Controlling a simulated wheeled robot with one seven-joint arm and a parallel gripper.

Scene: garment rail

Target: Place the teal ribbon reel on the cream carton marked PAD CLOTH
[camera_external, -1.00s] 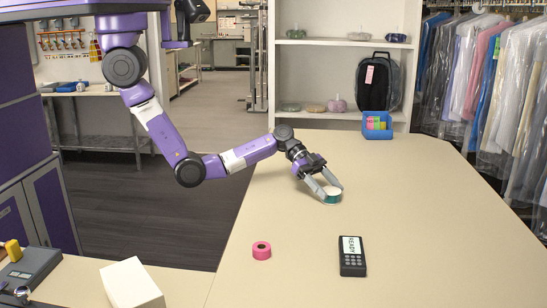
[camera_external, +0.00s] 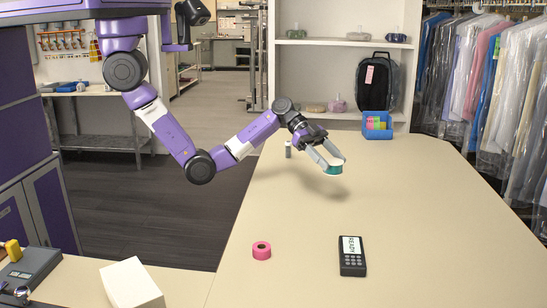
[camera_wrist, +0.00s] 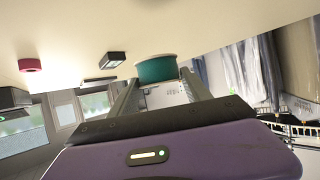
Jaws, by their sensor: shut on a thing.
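The teal ribbon reel (camera_external: 334,171) is held between the fingers of my gripper (camera_external: 332,163), above the table with a shadow below it. In the wrist view the reel (camera_wrist: 157,71) shows teal sides and a pale top face, between the fingertips. A pale cream box (camera_external: 130,284) stands at the lower left of the external view, far from my gripper; no marking on it can be read, so I cannot tell if it is the PAD CLOTH carton.
A pink reel (camera_external: 261,250) and a dark handheld device (camera_external: 352,256) reading READY lie on the table (camera_external: 300,215). A small grey-white item (camera_external: 288,149) stands behind my forearm. A blue bin (camera_external: 377,125) is at the back. The table's middle is clear.

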